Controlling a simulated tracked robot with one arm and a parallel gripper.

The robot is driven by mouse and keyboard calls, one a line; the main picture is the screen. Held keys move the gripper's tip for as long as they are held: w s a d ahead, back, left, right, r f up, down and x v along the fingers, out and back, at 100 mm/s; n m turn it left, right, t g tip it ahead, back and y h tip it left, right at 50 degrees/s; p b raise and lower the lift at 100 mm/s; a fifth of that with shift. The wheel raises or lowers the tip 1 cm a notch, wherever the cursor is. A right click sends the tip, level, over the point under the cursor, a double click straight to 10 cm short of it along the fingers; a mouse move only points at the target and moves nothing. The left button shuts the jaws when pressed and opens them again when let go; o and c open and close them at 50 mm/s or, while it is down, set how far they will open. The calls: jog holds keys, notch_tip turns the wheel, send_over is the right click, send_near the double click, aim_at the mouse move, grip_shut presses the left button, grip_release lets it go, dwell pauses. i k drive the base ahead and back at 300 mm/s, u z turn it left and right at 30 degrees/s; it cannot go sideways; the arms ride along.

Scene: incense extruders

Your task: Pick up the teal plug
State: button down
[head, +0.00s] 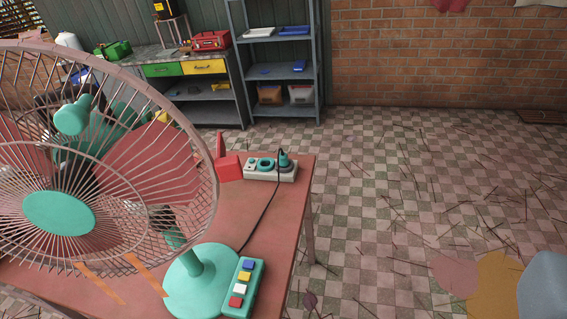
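The teal plug (283,160) stands upright at the right end of a white power strip (257,176), near the far right corner of a reddish table. It appears to be seated in the strip. A dark cord runs from its area across the table toward the teal fan base (196,284). A teal ring on the strip sits just left of the plug. I cannot make out my gripper in this view.
A red object (228,167) stands just left of the strip. Shelves (276,72) and a workbench stand behind. Checkered floor right of the table is mostly open, strewn with thin sticks.

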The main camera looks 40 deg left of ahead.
aim_at(284, 161)
jog(key=z, duration=0.1)
jog(key=i, duration=1.25)
jog(key=u, duration=0.4)
jog(key=i, duration=1.2)
jog(key=u, duration=0.45)
